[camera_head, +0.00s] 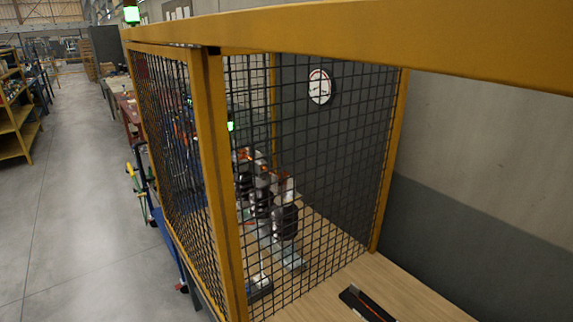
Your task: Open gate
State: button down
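A yellow-framed cage with black wire mesh (318,150) fills the middle of the view. One mesh side (165,130) faces the aisle on the left, and another mesh panel faces me. A thick yellow beam (400,35) crosses the top right, with an unmeshed space below it. I cannot tell which part is the gate, and no handle or latch is clear. My gripper is not in view.
Dark and white equipment (285,222) stands behind the mesh on a wooden worktop (410,285). A flat black item (365,303) lies in front. A wall (480,200) bounds the right. The left aisle floor (80,190) is clear, with yellow shelving (15,120) beyond.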

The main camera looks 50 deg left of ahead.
aim_at(192, 56)
jog(key=u, duration=2.7)
jog(key=i+j+u, duration=0.1)
jog(key=i+j, duration=0.15)
jog(key=i, duration=1.3)
jog(key=i+j+u, duration=0.15)
jog(key=i, duration=1.4)
